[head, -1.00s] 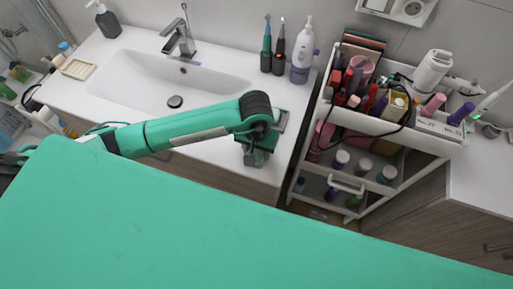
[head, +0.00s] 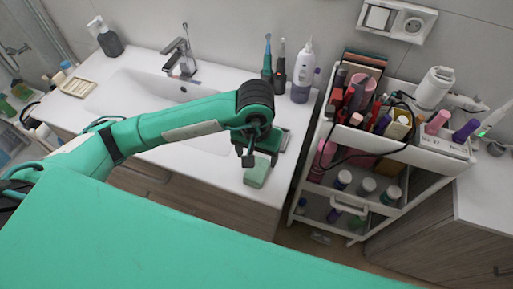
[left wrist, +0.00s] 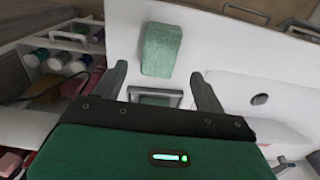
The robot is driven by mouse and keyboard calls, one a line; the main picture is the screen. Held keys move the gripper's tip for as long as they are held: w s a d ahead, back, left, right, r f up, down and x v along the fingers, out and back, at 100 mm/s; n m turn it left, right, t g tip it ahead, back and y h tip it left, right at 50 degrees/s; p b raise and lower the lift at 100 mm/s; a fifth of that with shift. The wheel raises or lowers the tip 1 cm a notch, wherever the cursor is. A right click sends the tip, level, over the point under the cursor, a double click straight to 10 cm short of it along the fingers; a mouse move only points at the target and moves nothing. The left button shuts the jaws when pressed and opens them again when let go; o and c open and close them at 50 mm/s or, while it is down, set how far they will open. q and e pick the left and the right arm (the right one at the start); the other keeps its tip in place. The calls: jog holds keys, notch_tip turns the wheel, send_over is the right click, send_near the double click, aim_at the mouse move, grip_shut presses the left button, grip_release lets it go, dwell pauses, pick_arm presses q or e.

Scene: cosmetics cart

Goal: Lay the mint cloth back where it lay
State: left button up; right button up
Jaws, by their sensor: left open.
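The mint cloth (head: 257,172) is a small folded, pale green block lying flat on the white counter, near its front edge and right of the sink. It also shows in the left wrist view (left wrist: 161,50), beyond the fingers. My left gripper (head: 250,150) is open and empty, just behind and above the cloth. In the left wrist view, its two fingers (left wrist: 163,82) are spread wide, with the cloth apart from them. A small grey-rimmed tray (left wrist: 155,97) lies on the counter beyond the cloth, partly hidden by my gripper. My right gripper is not in view.
The sink (head: 160,100) with its tap (head: 180,55) is to the left. Toothbrushes (head: 273,62) and a white bottle (head: 301,72) stand at the back. A full cosmetics cart (head: 330,150) stands to the right, past a gap.

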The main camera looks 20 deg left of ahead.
aim_at(256, 170)
pick_arm(q)
jog(key=shift+r+b, duration=0.5)
jog(key=shift+r, duration=1.65)
jog(key=shift+s+f, duration=0.1)
